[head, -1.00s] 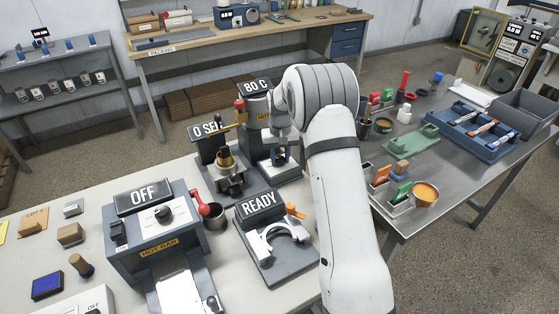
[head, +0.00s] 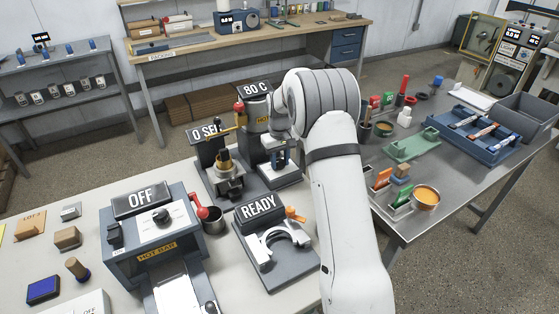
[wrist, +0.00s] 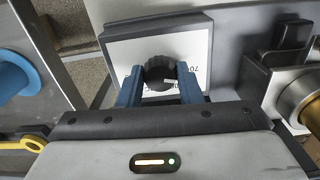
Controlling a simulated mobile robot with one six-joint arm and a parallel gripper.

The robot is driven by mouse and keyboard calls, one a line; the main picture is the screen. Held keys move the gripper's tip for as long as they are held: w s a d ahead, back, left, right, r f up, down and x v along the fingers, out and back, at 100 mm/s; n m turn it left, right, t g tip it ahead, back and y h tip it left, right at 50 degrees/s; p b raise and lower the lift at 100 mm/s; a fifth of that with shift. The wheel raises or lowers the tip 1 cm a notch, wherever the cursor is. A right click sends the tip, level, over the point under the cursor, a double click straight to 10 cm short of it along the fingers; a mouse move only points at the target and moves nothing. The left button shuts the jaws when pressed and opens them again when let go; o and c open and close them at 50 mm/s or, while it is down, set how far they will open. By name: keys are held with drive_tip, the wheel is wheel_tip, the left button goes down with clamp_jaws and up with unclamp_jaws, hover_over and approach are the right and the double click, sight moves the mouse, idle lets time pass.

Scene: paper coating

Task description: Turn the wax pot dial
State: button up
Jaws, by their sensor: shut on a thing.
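The wax pot (head: 263,123) stands at the back of the near table, with a HOT label on its dark body and a sign reading 80 C (head: 256,89) on top. Its round black ribbed dial (wrist: 161,71) sits on a white face plate (wrist: 122,60) in the wrist view. My gripper (wrist: 160,88) is shut on the dial, with one blue finger on each side of it. Some print on the plate shows beside the dial.
A press with a 0 SEC sign (head: 207,132) stands close left of the pot. A READY fixture (head: 258,209) and a hot bar unit reading OFF (head: 141,198) are nearer. A steel table (head: 424,205) with trays and tools is at right.

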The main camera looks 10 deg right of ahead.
sight(280, 162)
drive_tip(key=o, duration=1)
drive_tip(key=shift+r, duration=0.15)
wheel_tip(280, 162, up, 7)
drive_tip(key=shift+b, duration=0.5)
drive_tip(key=shift+r, duration=0.3)
